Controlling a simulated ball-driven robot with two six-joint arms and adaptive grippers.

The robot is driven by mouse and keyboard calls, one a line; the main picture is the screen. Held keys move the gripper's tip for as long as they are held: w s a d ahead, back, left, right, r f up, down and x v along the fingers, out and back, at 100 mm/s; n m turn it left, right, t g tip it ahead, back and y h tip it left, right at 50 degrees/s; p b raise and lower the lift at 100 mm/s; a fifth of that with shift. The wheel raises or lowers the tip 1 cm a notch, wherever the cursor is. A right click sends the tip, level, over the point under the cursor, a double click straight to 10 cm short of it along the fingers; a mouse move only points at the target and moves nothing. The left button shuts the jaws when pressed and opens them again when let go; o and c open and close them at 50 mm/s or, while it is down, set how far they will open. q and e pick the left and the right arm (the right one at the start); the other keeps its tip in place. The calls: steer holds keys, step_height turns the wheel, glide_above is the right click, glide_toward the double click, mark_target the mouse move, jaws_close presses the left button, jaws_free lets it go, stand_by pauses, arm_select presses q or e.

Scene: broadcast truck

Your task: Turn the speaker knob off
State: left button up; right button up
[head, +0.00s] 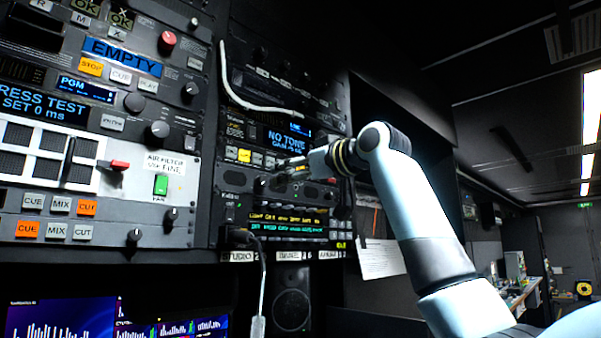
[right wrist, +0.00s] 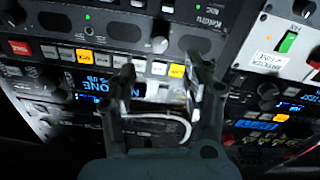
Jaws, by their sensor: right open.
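The speaker panel (head: 310,193) is a dark rack unit with oval grilles, low in the middle rack. In the right wrist view, which shows it upside down, the speaker panel (right wrist: 90,22) has a round, pale-faced speaker knob (right wrist: 160,43) between two grilles. My right gripper (right wrist: 160,70) is open and empty, its two fingers spread, with the knob beyond the gap between the tips. In the head view my right gripper (head: 274,173) is in front of this panel and partly covers the knob area. I cannot tell the knob's setting or any contact. My left gripper is not in view.
A lit unit reading NO TONE (head: 287,139) sits just above the panel. A white cable (head: 250,104) hangs over the upper rack, and another cable (head: 262,275) hangs below. A left rack (head: 100,150) carries knobs, buttons and a red-tipped fader. A paper sheet (head: 380,258) hangs at right.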

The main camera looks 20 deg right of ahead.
steer(key=v, duration=0.2)
steer(key=shift+s, duration=0.3)
steer(key=shift+d, duration=0.1)
